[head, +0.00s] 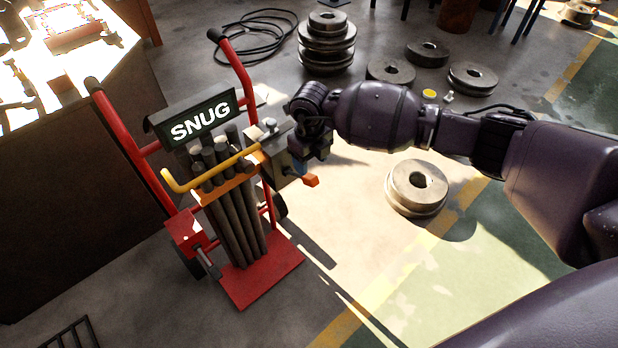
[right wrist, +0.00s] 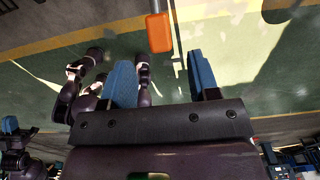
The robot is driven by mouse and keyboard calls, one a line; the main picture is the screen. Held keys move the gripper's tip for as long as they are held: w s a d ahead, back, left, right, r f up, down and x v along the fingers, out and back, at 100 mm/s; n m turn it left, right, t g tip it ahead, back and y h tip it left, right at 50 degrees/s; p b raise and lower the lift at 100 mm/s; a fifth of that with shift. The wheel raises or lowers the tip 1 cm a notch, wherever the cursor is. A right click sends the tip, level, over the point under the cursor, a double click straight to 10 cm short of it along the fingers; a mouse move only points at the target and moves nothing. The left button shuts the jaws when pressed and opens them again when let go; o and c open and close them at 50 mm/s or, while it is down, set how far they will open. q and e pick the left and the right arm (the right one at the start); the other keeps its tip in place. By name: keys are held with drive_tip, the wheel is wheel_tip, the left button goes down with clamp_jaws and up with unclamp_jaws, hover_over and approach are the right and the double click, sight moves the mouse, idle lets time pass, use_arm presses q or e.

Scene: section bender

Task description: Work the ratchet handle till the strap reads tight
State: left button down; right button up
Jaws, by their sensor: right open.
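A red hand truck (head: 262,271) carries an upright bundle of dark metal bars (head: 238,222). An orange strap (head: 222,190) runs round the bars. A sign (head: 200,119) on the truck reads SNUG. A grey ratchet box (head: 281,157) sits at the strap's right end, and an orange-tipped handle (head: 311,180) sticks out of it. My right gripper (head: 299,167) is beside the box, close to the handle, partly hidden by its own wrist. In the right wrist view its blue fingers (right wrist: 163,76) are apart, with the orange handle end (right wrist: 159,32) beyond the gap.
A yellow bar (head: 212,173) juts across the front of the bars. A workbench (head: 75,190) stands at the left. Round metal weights (head: 417,187) lie on the floor right and behind, with a coiled black cable (head: 262,32) at the back. The floor in front is mostly clear.

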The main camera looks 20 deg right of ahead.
sight(310, 176)
wheel_tip(310, 176, down, 6)
drive_tip(key=shift+s+f+b, duration=0.1)
drive_tip(key=shift+f+b, duration=0.05)
drive_tip(key=shift+b, duration=0.6)
drive_tip(key=shift+f, duration=0.6)
use_arm(q)
drive_tip(key=shift+w+d+m, duration=0.3)
drive_tip(key=shift+w+m, duration=0.1)
drive_tip(key=shift+w, duration=0.3)
drive_tip(key=shift+s+f, duration=0.1)
drive_tip(key=shift+s, duration=0.15)
use_arm(e)
clamp_jaws()
